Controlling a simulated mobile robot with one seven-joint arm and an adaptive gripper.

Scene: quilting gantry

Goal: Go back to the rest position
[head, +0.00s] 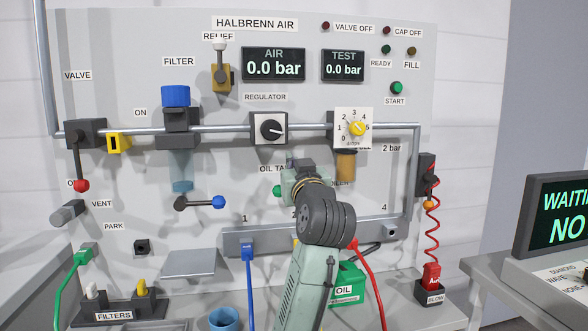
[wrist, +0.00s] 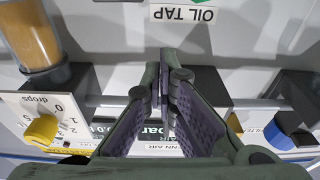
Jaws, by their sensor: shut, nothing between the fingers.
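My gripper shows large in the middle of the wrist view (wrist: 166,75). Its two fingers are together at the tips, with nothing between them. In the head view my arm rises from the bottom centre, and its wrist end is in front of the panel, over the OIL TAP label area. The fingertips cannot be made out there. The wrist view looks at the panel upside down, with the OIL TAP label (wrist: 183,14) at the top edge beyond the fingertips. I cannot tell how far the tips are from the panel.
The grey panel carries the regulator (head: 270,130), a drops dial with yellow knob (head: 357,128), and a blue-capped filter (head: 176,97). Below are a manifold (head: 232,243) with blue and red hoses and a green OIL box (head: 345,284). A screen (head: 556,215) stands right.

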